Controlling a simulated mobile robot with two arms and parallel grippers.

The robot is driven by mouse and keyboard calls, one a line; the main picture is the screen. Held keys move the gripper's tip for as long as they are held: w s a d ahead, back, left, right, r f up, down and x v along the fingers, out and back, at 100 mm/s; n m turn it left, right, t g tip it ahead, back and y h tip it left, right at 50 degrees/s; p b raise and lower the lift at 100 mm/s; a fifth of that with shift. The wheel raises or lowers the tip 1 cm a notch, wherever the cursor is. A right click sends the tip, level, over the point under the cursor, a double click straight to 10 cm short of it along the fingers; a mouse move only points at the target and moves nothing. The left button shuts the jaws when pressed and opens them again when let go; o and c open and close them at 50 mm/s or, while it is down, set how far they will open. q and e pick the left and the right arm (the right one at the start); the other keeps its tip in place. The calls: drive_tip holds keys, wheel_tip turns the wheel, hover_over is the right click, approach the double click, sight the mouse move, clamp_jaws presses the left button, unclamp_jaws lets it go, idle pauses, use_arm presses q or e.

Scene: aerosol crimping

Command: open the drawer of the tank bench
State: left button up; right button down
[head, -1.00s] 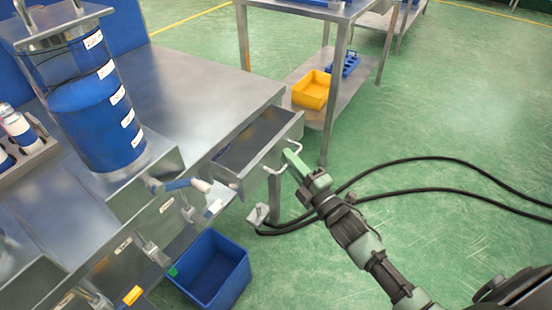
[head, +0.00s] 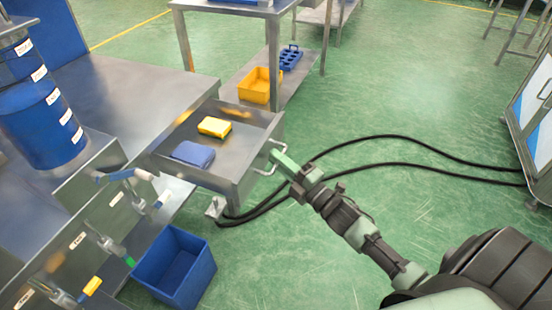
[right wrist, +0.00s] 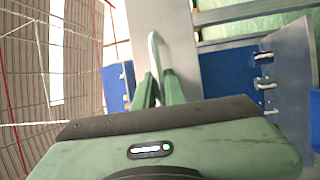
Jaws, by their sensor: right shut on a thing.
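The drawer (head: 232,165) of the steel tank bench (head: 122,92) stands well out from the bench, open at the top. Inside it lie a yellow sponge (head: 214,127) and a folded blue cloth (head: 193,154). My right gripper (head: 275,158) is at the drawer's front and shut on its bar handle (head: 262,172). In the right wrist view the handle (right wrist: 153,50) runs up from between the green fingers (right wrist: 158,88). My left gripper is not in view.
A blue tank (head: 42,115) stands on the bench. A blue bin (head: 176,266) is on the floor below the valves. Black hoses (head: 400,165) cross the floor at right. A steel table with a yellow tray (head: 258,87) on its lower shelf stands behind. The green floor at right is otherwise clear.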

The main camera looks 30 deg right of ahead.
drive_tip(key=shift+a, duration=0.1)
drive_tip(key=c, duration=1.5)
unclamp_jaws()
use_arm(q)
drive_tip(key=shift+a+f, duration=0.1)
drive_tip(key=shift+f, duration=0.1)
use_arm(e)
drive_tip(key=v, duration=0.7)
drive_tip(key=shift+s, duration=0.4)
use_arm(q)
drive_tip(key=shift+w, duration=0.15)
